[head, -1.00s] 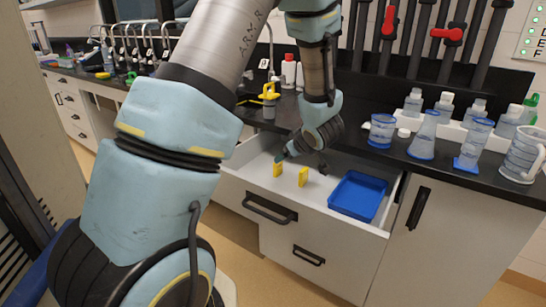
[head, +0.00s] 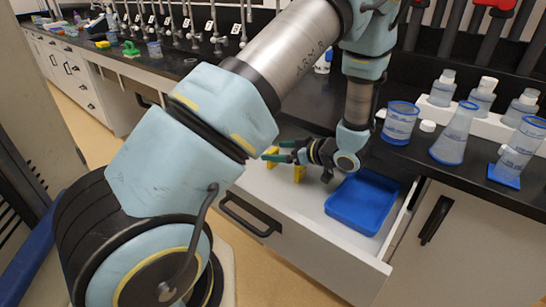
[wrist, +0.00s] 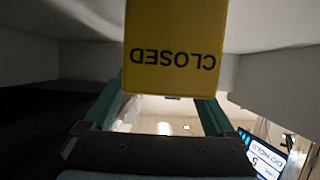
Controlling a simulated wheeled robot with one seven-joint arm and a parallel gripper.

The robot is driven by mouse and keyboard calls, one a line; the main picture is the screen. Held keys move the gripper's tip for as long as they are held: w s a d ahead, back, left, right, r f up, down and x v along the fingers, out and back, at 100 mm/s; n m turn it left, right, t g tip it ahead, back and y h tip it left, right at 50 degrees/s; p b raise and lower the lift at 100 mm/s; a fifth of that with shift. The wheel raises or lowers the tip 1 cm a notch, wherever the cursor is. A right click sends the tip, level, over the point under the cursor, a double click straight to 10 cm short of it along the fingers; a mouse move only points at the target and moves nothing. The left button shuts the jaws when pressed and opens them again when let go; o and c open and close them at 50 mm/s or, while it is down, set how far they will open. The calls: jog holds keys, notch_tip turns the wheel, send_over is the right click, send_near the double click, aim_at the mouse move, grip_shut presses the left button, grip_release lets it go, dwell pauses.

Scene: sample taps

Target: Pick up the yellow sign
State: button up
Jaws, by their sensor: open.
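A yellow sign with the word CLOSED upside down (wrist: 176,55) fills the top middle of the wrist view. In the head view two small yellow pieces stand in the open drawer: one by my fingertips (head: 270,153) and one just right of it (head: 299,173). I cannot tell for certain which is the lettered one. My gripper (head: 282,152) is low over the drawer, pointing left, its teal fingers open. In the wrist view the sign shows between the spread fingers of my gripper (wrist: 165,108); contact cannot be made out.
A blue tray (head: 362,205) lies in the drawer (head: 320,220), right of my gripper. Blue-marked beakers (head: 399,122) and a flask (head: 455,135) stand on the black counter at right. Several taps (head: 216,30) line the counter at back left. My arm hides part of the counter.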

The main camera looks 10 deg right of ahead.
aim_at(271, 150)
jog(key=p+x, duration=0.1)
jog(key=x, duration=0.3)
jog(key=shift+a, duration=0.15)
jog(key=shift+w+a+f+p, duration=0.3)
jog(key=shift+w+a, duration=0.05)
jog(key=shift+w, duration=0.1)
jog(key=shift+c, duration=0.3)
jog(key=c, duration=1.4)
